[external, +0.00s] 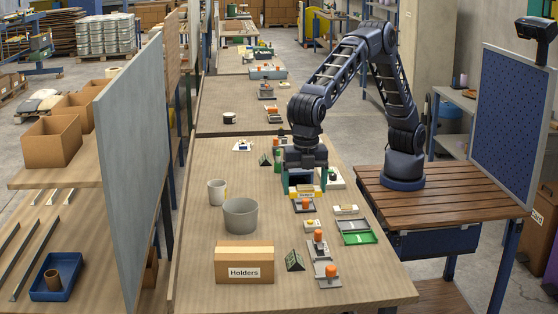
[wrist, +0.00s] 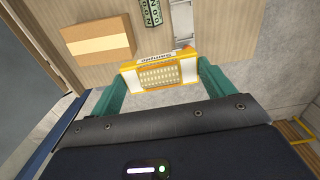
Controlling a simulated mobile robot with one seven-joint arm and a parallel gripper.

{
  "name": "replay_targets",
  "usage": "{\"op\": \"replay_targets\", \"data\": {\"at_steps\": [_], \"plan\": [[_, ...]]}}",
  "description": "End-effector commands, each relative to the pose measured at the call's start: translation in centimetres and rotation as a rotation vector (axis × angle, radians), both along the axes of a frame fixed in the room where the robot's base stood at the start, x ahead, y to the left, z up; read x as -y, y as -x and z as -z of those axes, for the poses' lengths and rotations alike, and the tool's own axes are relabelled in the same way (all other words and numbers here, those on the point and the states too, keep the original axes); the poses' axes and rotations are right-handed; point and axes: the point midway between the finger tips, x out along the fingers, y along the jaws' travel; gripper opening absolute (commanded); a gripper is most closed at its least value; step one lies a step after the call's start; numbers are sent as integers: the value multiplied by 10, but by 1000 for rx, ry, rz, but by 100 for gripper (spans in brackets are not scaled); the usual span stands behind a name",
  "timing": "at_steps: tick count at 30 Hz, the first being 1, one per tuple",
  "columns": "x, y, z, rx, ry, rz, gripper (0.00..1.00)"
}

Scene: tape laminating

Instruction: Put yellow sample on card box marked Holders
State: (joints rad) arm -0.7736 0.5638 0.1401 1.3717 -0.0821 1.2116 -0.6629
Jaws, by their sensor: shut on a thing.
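The yellow sample (wrist: 158,72) sits between the two green fingers of my gripper (wrist: 160,84) in the wrist view, and the fingers are shut on it. In the external view the yellow sample (external: 305,193) shows just below my gripper (external: 305,184), above the right part of the table. The card box marked Holders (external: 244,264) stands at the near side of the table, to the left of and nearer than my gripper. Its top is closed, with a lighter strip. The box (wrist: 97,40) also shows at upper left in the wrist view.
A grey bucket (external: 240,215) and a white mug (external: 217,192) stand behind the box. A green tray (external: 357,232), orange-knobbed fixtures (external: 325,270) and a small dark green block (external: 295,261) lie to its right. A tall grey panel (external: 130,170) stands along the left.

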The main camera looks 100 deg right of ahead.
Motion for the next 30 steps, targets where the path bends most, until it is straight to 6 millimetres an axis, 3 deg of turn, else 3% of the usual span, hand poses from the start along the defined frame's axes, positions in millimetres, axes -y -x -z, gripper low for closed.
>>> {"op": "replay_targets", "data": {"at_steps": [1,6,12,19,30], "plan": [[-1,-22,-3,1,-2,4,58],[2,-82,-15,0,-2,9,58],[11,-125,-25,-1,-2,12,58],[15,-139,-17,-3,-1,14,58],[15,-138,61,-3,1,13,58]]}}
